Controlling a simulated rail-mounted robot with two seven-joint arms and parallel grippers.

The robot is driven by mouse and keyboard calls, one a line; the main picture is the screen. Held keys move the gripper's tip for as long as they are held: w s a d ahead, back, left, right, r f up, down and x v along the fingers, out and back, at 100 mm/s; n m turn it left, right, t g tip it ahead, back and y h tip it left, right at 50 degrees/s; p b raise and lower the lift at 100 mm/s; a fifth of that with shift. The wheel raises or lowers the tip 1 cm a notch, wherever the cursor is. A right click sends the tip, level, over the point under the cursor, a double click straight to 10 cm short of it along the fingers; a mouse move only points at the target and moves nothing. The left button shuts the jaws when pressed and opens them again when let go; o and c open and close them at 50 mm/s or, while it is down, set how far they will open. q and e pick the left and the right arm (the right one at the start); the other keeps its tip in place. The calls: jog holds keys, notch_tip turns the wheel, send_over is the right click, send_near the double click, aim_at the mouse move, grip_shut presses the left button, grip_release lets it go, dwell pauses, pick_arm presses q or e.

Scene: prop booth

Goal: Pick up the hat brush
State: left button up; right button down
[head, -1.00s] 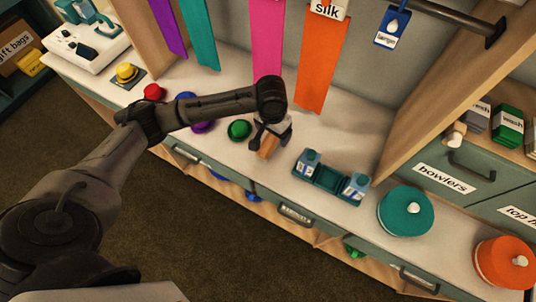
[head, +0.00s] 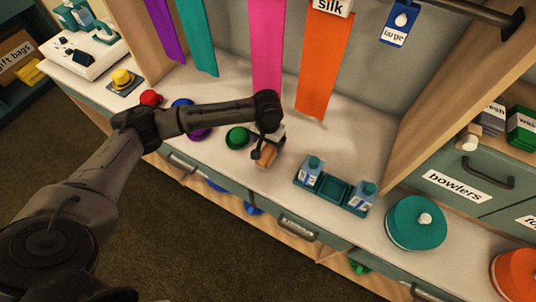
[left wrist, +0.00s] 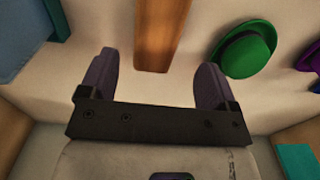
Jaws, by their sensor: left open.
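The hat brush, a brown wooden piece (head: 267,156), lies on the pale counter near its front edge, just right of a small green hat. My left gripper (head: 267,145) is above it, partly hiding it. In the left wrist view the wooden piece (left wrist: 160,35) runs down from the top edge, and its near end lies between the two dark fingers of my left gripper (left wrist: 154,75). The fingers are spread wide, with clear space on both sides of the wood. I cannot tell the height left between them. My right gripper does not show.
The green hat (head: 237,138) stands close to the left; it also shows in the left wrist view (left wrist: 244,48). A dark teal tray (head: 334,190) with two blue bottles is to the right, then a teal round box (head: 415,222). Ribbons, including an orange one (head: 322,65), hang behind.

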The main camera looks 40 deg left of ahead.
aim_at(269, 150)
pick_arm(q)
jog(key=shift+d+f+b, duration=0.15)
jog(key=shift+f+b, duration=0.3)
jog(key=shift+f, duration=0.85)
jog(key=shift+d+f+b, duration=0.1)
jog(key=shift+f+b, duration=0.3)
jog(key=shift+f, duration=0.9)
jog(key=c, duration=1.1)
